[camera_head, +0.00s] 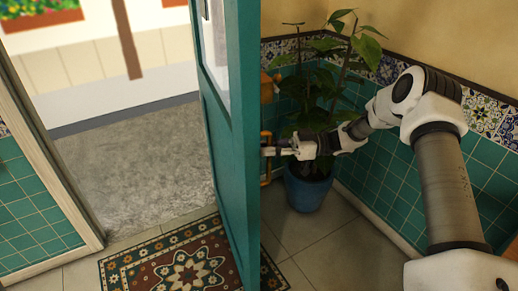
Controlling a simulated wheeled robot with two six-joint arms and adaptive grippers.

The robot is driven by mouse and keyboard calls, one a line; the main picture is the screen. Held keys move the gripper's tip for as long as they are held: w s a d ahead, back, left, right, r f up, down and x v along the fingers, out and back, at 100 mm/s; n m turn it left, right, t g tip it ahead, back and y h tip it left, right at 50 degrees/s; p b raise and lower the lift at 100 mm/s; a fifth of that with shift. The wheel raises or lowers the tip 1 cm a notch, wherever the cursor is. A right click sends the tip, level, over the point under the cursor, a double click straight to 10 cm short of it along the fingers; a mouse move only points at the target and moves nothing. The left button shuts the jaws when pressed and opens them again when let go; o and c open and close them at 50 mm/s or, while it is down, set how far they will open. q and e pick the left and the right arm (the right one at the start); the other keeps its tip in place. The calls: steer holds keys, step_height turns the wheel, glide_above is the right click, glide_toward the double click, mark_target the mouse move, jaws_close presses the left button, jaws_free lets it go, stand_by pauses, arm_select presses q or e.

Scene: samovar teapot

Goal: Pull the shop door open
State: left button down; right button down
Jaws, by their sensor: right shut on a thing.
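The teal shop door (232,150) stands open, swung inward, with its edge facing me and a pale glass panel in its upper part. A brass-coloured pull handle (266,160) sits on its right-hand face. My right gripper (272,151) reaches in from the right and is shut on the handle; the fingertips are small and partly hard to make out. My left gripper is not in view.
The doorway on the left shows grey pavement (140,160) outside. A patterned mat (180,262) lies under the door's lower edge. A potted plant in a blue pot (308,190) stands behind my right gripper, near the tiled wall (395,190).

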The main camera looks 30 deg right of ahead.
steer(key=shift+s+d+f, duration=0.1)
steer(key=shift+d+f, duration=0.05)
steer(key=shift+d, duration=0.4)
steer(key=c, duration=1.1)
jaws_free()
steer(key=shift+c, duration=0.2)
steer(key=v, duration=1.2)
